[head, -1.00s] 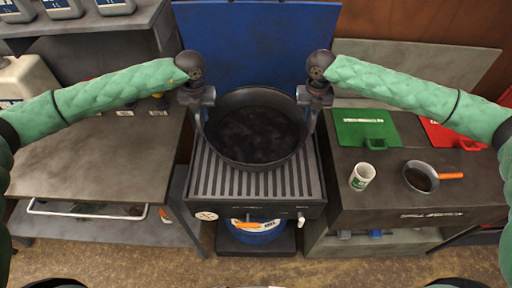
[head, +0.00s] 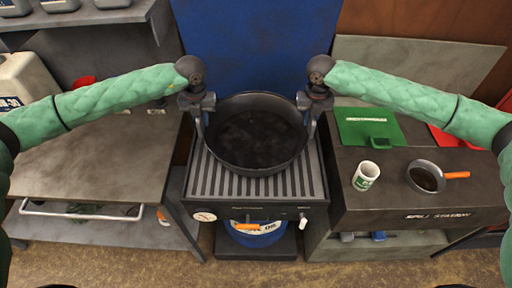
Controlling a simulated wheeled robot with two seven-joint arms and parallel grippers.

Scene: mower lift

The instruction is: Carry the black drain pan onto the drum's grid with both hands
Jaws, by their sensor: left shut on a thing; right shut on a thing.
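The black drain pan (head: 256,134) is a wide round pan with dark contents. It is over the back part of the drum's slatted grid (head: 250,187); whether it touches the grid or hangs just above it I cannot tell. My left gripper (head: 203,122) is shut on the pan's left rim, and my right gripper (head: 312,119) is shut on its right rim. The pan looks about level. Below the grid, a blue drum (head: 258,238) with an orange-marked label shows in part. The pan hides the grid's rear.
A blue panel (head: 258,45) stands behind the grid. A bench (head: 95,170) is at the left. The spill station (head: 400,200) at the right holds a green dustpan-like plate (head: 365,125), a white cup (head: 366,175) and a small pan with orange handle (head: 425,177).

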